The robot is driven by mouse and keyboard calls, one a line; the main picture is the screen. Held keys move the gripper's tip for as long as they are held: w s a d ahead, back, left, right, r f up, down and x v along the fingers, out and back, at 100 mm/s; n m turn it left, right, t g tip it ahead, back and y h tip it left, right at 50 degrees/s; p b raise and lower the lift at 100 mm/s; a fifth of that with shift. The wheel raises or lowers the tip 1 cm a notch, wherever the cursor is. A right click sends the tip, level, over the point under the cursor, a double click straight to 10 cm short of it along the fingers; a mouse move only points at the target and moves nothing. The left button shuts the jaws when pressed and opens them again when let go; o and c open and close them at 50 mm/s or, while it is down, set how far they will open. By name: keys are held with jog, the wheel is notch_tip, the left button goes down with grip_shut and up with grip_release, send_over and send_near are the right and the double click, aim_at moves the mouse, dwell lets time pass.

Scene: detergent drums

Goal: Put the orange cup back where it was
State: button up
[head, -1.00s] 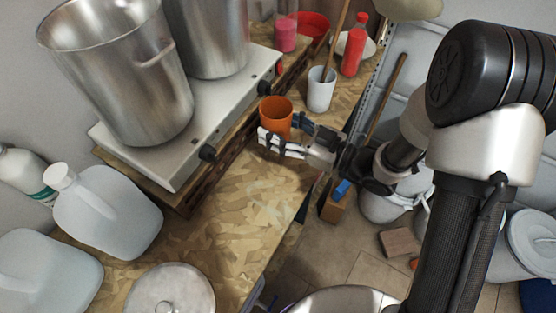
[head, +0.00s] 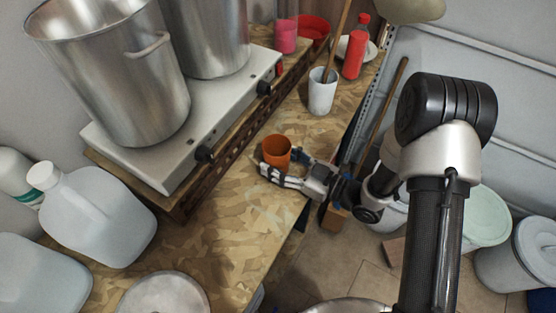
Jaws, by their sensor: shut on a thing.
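The orange cup (head: 276,150) is upright at the front part of the wooden counter, in the head view. My gripper (head: 278,169) reaches in from the right and is shut on the cup. One finger shows along the cup's near side; the cup hides part of the other. I cannot tell whether the cup's base touches the counter (head: 240,215).
A white cup (head: 322,92) with a wooden stick stands behind the orange cup. A red bottle (head: 356,50), a pink cup (head: 286,36) and a red bowl (head: 313,30) are farther back. A stove (head: 180,125) with steel pots (head: 120,75) is at left. Bare counter lies in front.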

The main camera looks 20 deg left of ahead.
jog(key=shift+f, duration=0.2)
jog(key=o, duration=1.1)
jog(key=shift+r, duration=0.25)
jog(key=d, duration=0.4)
jog(key=d+p, duration=0.1)
jog(key=d, duration=0.3)
jog(key=s+d, duration=0.1)
jog(key=d, duration=0.3)
jog(key=shift+p, duration=0.3)
jog(key=shift+w, duration=0.1)
